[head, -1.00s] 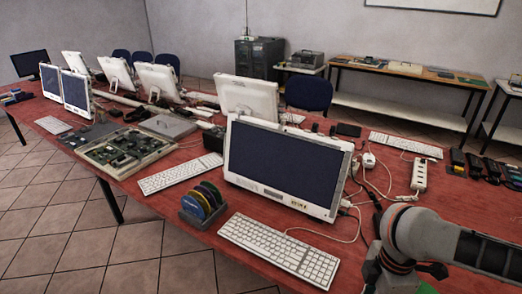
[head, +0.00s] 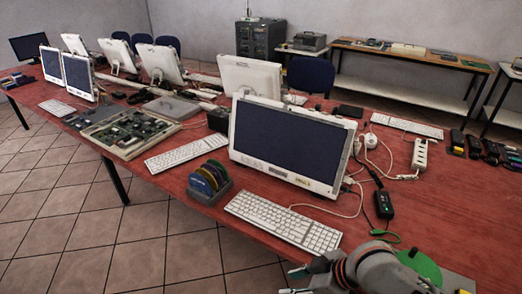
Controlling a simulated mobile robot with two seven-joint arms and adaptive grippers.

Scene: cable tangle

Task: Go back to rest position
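My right arm comes in at the lower right corner, low over the front edge of the red table (head: 440,215). Its gripper (head: 293,281) points left at the bottom edge of the view, in front of the white keyboard (head: 285,222). The gripper is partly cut off, and I cannot tell whether its fingers are open or shut. I see nothing held in it. My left gripper is not in view. A black adapter (head: 384,205) with a green light lies on the table beyond the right arm, with a green cable end near it.
A monitor (head: 290,145) stands behind the keyboard, with a disc rack (head: 210,182) to its left. A white power strip (head: 420,155) and loose white cables lie to the right. A green round thing (head: 422,268) is beside my arm. Open floor (head: 130,250) lies at the lower left.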

